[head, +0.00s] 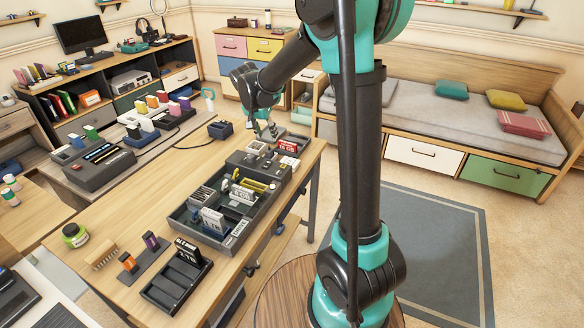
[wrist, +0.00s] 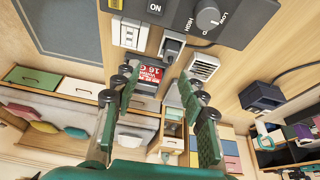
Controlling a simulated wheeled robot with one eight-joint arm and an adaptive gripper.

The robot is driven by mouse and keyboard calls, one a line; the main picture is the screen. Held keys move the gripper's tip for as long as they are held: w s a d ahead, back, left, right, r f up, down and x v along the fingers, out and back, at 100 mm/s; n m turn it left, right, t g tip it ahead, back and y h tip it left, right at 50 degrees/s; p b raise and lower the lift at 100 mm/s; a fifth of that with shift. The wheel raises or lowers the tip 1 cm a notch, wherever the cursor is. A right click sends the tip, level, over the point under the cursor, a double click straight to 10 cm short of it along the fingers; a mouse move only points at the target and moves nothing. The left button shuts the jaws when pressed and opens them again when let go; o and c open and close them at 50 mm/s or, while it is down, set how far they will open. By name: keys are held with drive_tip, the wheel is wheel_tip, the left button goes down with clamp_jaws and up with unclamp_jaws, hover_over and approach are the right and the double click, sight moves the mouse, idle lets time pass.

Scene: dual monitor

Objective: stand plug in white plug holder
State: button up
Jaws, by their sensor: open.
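In the wrist view a dark grey plug (wrist: 172,48) with a black cable sits at a white-edged seat beside the console, beyond my fingertips. I take the seat for the white plug holder (wrist: 165,33), but cannot tell whether the plug is in it or only against it. My gripper (wrist: 156,77) is open, its two green fingers apart with nothing held between them. The plug lies ahead of the gap, nearer the right finger. In the head view my gripper (head: 268,132) is over the far end of the wooden table, and hides the plug.
A red-labelled card (wrist: 148,75) is close to the left finger. A white slatted block (wrist: 203,66) is close to the right finger.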

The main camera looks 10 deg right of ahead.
drive_tip(key=s+d+f+n, duration=0.2)
drive_tip(key=s+d, duration=0.2)
drive_tip(key=s, duration=0.6)
drive_tip(key=s+d+f+n+y, duration=0.1)
drive_tip(key=s+d+f+n, duration=0.1)
drive_tip(key=s, duration=0.7)
drive_tip(key=s+d+f+n+y, duration=0.1)
drive_tip(key=s+d+f, duration=0.3)
drive_tip(key=s, duration=0.6)
drive_tip(key=shift+s+d+f+n+t, duration=0.2)
drive_tip(key=shift+s+d+n+t, duration=0.15)
drive_tip(key=shift+d+n, duration=0.65)
drive_tip(key=shift+d, duration=0.15)
